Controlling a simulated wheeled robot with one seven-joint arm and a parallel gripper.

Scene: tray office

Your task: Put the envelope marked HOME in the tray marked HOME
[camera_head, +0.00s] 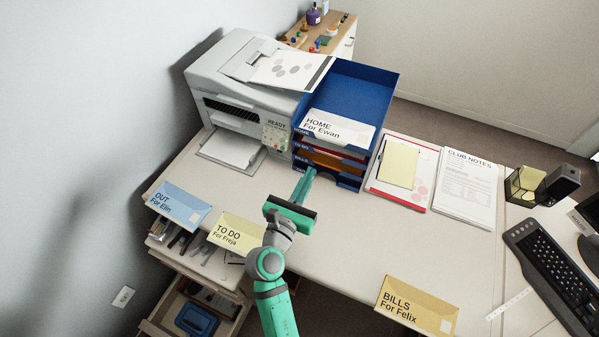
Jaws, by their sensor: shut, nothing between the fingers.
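The white envelope marked HOME, For Ewan (338,128) lies in the top level of the blue stacked tray unit (372,86). That top tray carries a HOME label at its front left edge, and the envelope lies near its front. My gripper (307,176) is shut and empty, low in front of the tray stack near its lower levels. I cannot tell whether the fingertips touch the stack. Lower levels with labels, one reading TO DO and one BILLS, show red and orange edges below the top tray.
A blue OUT envelope (178,207), a yellow TO DO envelope (238,232) and a yellow BILLS envelope (416,306) lie along the desk's front. The middle desk is clear.

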